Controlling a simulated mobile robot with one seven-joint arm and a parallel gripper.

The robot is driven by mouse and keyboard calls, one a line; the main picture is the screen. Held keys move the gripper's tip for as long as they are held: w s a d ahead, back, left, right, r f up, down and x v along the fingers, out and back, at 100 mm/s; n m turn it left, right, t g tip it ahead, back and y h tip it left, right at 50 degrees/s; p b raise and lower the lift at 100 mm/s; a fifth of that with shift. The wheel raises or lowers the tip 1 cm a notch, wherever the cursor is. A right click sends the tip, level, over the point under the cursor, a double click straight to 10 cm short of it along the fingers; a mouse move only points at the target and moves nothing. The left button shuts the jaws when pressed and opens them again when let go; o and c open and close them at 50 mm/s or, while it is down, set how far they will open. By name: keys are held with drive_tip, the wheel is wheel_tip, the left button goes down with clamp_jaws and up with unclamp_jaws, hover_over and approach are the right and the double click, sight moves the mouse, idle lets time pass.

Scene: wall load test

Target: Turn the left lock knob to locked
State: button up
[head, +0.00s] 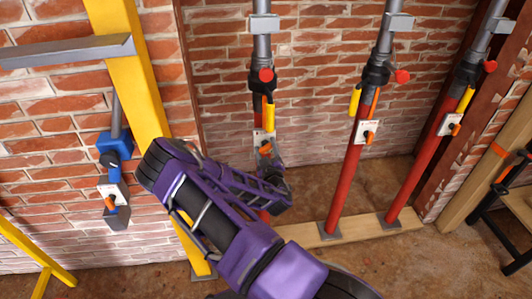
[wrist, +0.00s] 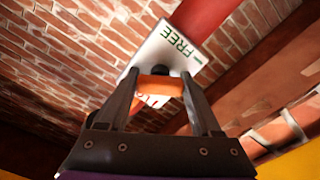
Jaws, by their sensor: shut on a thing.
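My gripper (wrist: 162,92) is shut on the orange lock knob (wrist: 160,86), with one finger on each side of it, in the wrist view. The knob sits on a white lock plate (wrist: 158,50). The plate reads FREE upside down; red lettering beside the knob is mostly hidden. In the head view, my gripper (head: 270,160) reaches the plate (head: 260,136) on the left of three red props (head: 258,116). The knob (head: 265,149) shows there just above the fingers. My purple arm hides much of this prop's lower part.
The middle prop (head: 346,185) and right prop (head: 412,172) carry similar plates with orange knobs. A blue jack (head: 118,146) with an orange knob stands left, beside a yellow post (head: 129,66). Brick wall is behind; a wooden sill (head: 362,228) lies below.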

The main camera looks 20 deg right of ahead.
drive_tip(key=n+b, duration=0.3)
drive_tip(key=n, duration=0.2)
drive_tip(key=shift+f+n, duration=0.15)
drive_tip(key=shift+n, duration=0.15)
drive_tip(key=n+b, duration=0.1)
drive_tip(key=n, duration=0.4)
drive_tip(key=shift+n, duration=0.4)
drive_tip(key=o, duration=1.4)
drive_tip(key=shift+s, duration=0.1)
drive_tip(key=v, duration=1.7)
drive_tip(key=shift+s+r, duration=0.15)
drive_tip(key=shift+r, duration=0.1)
